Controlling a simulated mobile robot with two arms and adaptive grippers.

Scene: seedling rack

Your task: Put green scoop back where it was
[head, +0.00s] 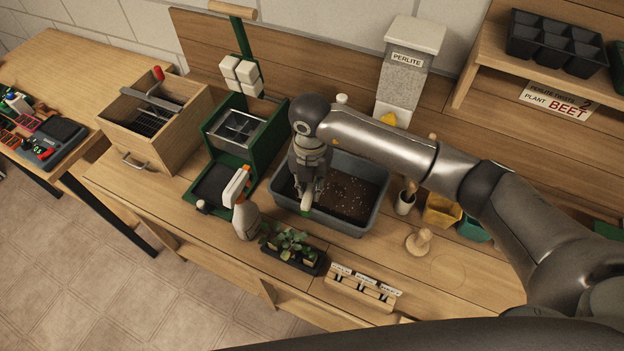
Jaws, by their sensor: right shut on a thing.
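My right gripper (308,192) reaches down over the left part of the grey tub of dark, speckled soil (376,208). It is shut on the green scoop (305,210). Only a small pale and green part of the scoop shows below the fingers; the rest is hidden by the gripper. I cannot tell whether the scoop touches the soil. My left gripper is out of view.
A green press (240,118) and a spray bottle (243,216) stand left of the tub. A seedling tray (291,258) and label holder (352,290) lie in front. A perlite dispenser (405,75) stands behind. A wooden dibber (420,240) and small pots (441,211) are at right.

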